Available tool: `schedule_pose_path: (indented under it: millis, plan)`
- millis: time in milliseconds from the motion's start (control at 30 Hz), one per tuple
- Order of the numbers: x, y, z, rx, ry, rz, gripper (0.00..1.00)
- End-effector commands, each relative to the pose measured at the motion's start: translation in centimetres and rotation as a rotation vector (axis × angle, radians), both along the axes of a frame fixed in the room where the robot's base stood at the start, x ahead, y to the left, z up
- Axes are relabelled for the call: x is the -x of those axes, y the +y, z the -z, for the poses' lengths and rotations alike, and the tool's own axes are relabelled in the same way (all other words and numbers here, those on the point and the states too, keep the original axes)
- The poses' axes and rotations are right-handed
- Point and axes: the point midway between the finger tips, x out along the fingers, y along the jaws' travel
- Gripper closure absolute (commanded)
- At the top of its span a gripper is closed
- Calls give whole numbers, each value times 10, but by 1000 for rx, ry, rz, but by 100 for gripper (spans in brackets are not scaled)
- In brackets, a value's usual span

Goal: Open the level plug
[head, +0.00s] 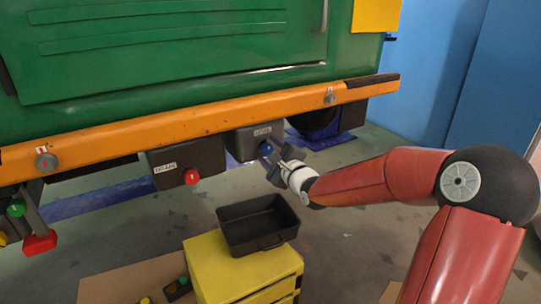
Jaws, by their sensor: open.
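The level plug (265,148) is a blue knob on a dark box (247,141) under the vehicle's orange bumper; the box's label is too small to read with certainty. My gripper (275,160) is at the blue plug, its fingers close to or around it. It is open. The fingers partly cover the plug, and I cannot tell whether they touch it. A red plug (192,176) sits on another dark box (180,157) labelled DRAIN, to the left.
A black tray (234,212) stands on a yellow cabinet (222,271) below the boxes. The orange bumper (200,118) runs just above. Floor to the right is partly crossed by my arm.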

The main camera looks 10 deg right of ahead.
Motion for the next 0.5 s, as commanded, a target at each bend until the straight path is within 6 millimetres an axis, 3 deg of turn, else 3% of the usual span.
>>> schedule_pose_path:
  millis: [333, 500]
  plan:
    - [-5, 1, 0, 1, 2, 1, 49]
    - [-5, 1, 0, 2, 2, 1, 71]
